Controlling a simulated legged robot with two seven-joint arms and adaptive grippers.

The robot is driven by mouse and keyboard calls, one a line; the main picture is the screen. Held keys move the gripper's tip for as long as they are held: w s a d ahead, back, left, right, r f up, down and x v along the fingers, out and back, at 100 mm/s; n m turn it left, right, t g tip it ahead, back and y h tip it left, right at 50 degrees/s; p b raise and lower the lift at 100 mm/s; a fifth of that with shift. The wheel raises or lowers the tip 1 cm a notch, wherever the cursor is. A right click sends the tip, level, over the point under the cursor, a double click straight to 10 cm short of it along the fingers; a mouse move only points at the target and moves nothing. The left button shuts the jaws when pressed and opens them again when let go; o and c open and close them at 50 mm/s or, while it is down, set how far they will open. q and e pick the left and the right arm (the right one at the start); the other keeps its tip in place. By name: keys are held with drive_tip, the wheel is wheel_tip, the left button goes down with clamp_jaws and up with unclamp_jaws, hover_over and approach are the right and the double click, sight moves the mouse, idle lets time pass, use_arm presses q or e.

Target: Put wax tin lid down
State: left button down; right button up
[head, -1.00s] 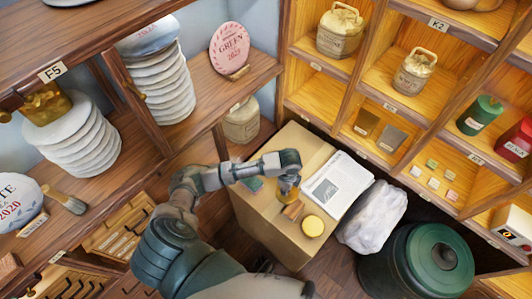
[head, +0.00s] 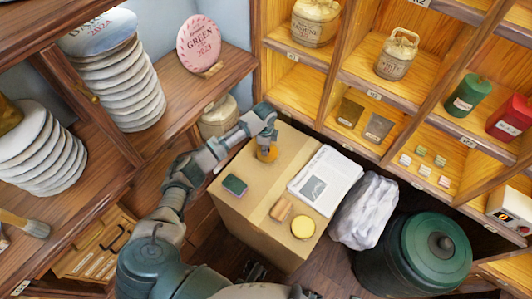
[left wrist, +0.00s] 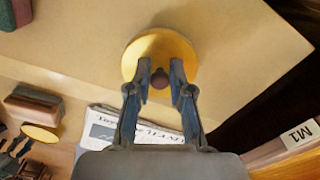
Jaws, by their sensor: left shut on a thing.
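The wax tin lid (left wrist: 188,50) is a round yellow disc with a dark brown knob (left wrist: 158,78). My left gripper (left wrist: 159,76) is shut on the knob. In the head view, the left gripper (head: 267,136) and the lid (head: 267,153) are over the far left part of the cardboard box top (head: 240,213). Whether the lid touches the cardboard I cannot tell. A round yellow tin (head: 303,228) stands near the box's front right edge, apart from the lid; it also shows in the left wrist view (left wrist: 40,138).
A dark green block (head: 235,185), a wooden block (head: 281,208) and a newspaper (head: 325,175) lie on the box. Cardboard around the lid is bare. A pale wrapped bundle (head: 365,210) and a green lidded bin (head: 413,255) stand to the right. Shelves (head: 345,140) rise behind.

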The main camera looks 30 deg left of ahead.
use_arm(q)
drive_tip(key=f, duration=0.1)
drive_tip(key=d+f, duration=0.1)
drive_tip(key=shift+s+f+b, duration=0.1)
drive_tip(key=shift+f+b, duration=0.2)
drive_tip(key=shift+b, duration=0.05)
drive_tip(key=shift+d+f, duration=0.15)
drive_tip(key=c, duration=1)
unclamp_jaws()
drive_tip(key=shift+a+f, duration=0.15)
drive_tip(key=shift+a, duration=0.3)
drive_tip(key=shift+c, duration=0.2)
use_arm(e)
drive_tip(key=v, duration=0.2)
drive_tip(key=shift+d+r, duration=0.1)
drive_tip(key=shift+r, duration=0.2)
use_arm(q)
drive_tip(key=shift+d, duration=0.1)
use_arm(e)
drive_tip(key=shift+d, duration=0.1)
